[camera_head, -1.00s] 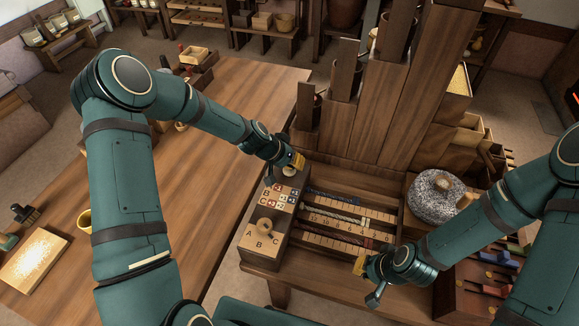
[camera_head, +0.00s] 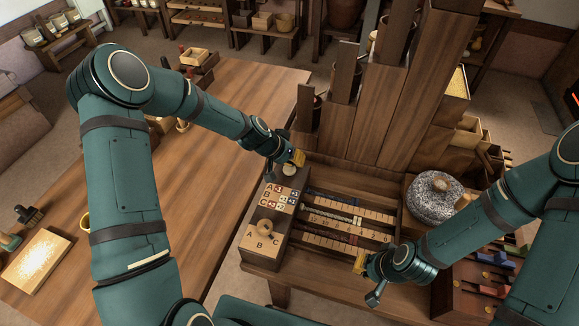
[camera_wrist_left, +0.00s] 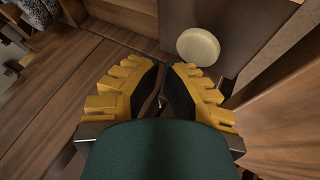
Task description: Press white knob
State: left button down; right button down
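The white knob (camera_head: 289,169) is a pale round disc at the back end of the wooden box with lettered tiles. It also shows in the left wrist view as a cream disc (camera_wrist_left: 198,47), just beyond and right of my left fingertips. My left gripper (camera_head: 298,158) is right beside the knob in the head view. Its yellow fingers (camera_wrist_left: 164,70) come together at the tips in the wrist view, with nothing seen between them. Contact with the knob cannot be made out. My right gripper (camera_head: 360,262) is at the front of the slotted tray, and its finger gap is unclear.
A lettered dial (camera_head: 263,238) and coloured tiles (camera_head: 280,198) sit on the box in front of the knob. Tall wooden boards (camera_head: 375,120) rise behind the tray. A grey millstone (camera_head: 436,200) stands right. A long table (camera_head: 215,130) lies left.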

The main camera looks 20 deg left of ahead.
aim_at(295, 169)
pick_arm(q)
jog(key=shift+r, duration=0.1)
